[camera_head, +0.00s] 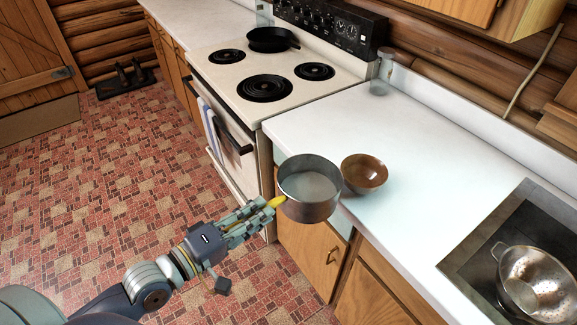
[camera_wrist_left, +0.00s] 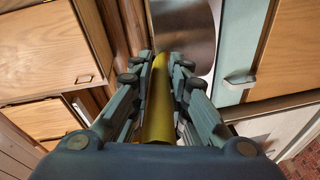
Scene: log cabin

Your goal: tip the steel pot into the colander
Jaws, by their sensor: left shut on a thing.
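The steel pot (camera_head: 309,199) is a grey, round, open pot with a yellow handle (camera_head: 277,202). It is held upright in front of the counter edge, left of a brown bowl. My left gripper (camera_head: 268,205) is shut on the handle, which also shows between its fingers in the left wrist view (camera_wrist_left: 157,105). Part of the pot's side (camera_wrist_left: 185,30) shows beyond the fingers there. Pale contents or a pale bottom show inside the pot; I cannot tell which. The colander (camera_head: 537,281) is shiny metal with holes and stands in the dark sink at the lower right. My right gripper is out of view.
The brown bowl (camera_head: 364,174) stands on the white counter (camera_head: 425,185) close to the pot's right side. The counter between bowl and sink (camera_head: 470,262) is clear. A glass jar (camera_head: 381,77) stands by the stove (camera_head: 228,82), which has a black pan (camera_head: 270,39) on it.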

